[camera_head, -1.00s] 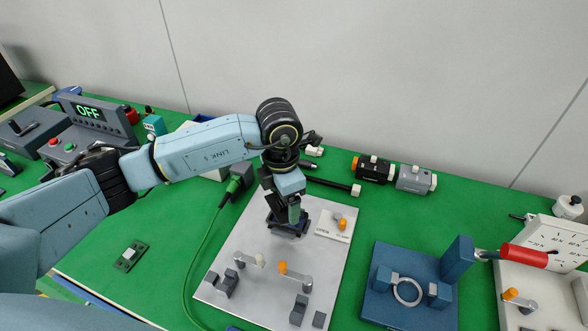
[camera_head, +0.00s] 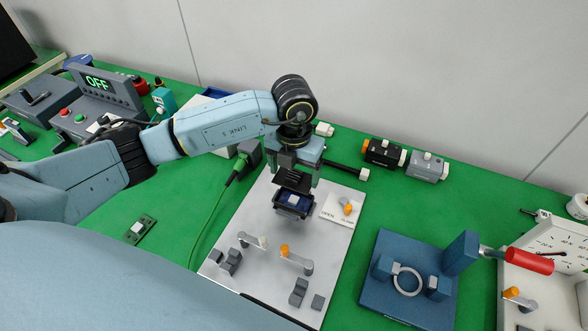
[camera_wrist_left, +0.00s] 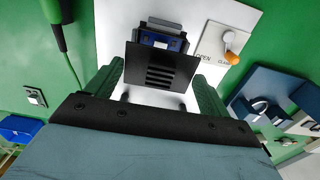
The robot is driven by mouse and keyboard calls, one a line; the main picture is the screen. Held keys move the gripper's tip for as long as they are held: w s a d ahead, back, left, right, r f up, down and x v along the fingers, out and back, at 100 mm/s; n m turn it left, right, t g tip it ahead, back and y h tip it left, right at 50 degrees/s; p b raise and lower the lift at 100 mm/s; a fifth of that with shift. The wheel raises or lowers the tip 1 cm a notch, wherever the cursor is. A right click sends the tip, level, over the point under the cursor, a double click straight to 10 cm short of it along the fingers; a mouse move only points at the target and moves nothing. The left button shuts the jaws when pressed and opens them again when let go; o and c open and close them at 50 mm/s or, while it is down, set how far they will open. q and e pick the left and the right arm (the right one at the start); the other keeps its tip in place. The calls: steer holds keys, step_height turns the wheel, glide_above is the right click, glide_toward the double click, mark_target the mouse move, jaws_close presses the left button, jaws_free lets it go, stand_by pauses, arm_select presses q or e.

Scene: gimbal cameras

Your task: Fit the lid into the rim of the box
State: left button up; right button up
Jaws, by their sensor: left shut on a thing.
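My left gripper (camera_head: 295,172) is shut on the lid (camera_head: 293,182), a thin black plate with slots. The lid is tilted in the head view. The wrist view shows it between the green fingers of the gripper (camera_wrist_left: 160,72), with its slots facing the camera (camera_wrist_left: 163,66). The box (camera_head: 293,206) is dark with blue inside and stands on the light grey plate. The lid is over the box's near part in the wrist view, where the box (camera_wrist_left: 157,27) is partly hidden. Whether lid and box touch I cannot tell. My right gripper is not in view.
A blue fixture (camera_head: 408,290) stands to the right. Green table is bare between them.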

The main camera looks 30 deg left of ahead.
arm_select(q)
steer(key=b, duration=0.4)
glide_above(294, 199)
steer(key=shift+f, duration=2.85)
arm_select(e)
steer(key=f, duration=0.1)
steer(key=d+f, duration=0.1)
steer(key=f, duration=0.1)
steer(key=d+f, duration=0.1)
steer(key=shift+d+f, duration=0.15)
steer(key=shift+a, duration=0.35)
arm_select(q)
steer(key=shift+f+b, duration=0.6)
steer(key=shift+f, duration=0.3)
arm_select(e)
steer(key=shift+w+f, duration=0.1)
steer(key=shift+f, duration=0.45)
arm_select(q)
steer(key=o, duration=0.9)
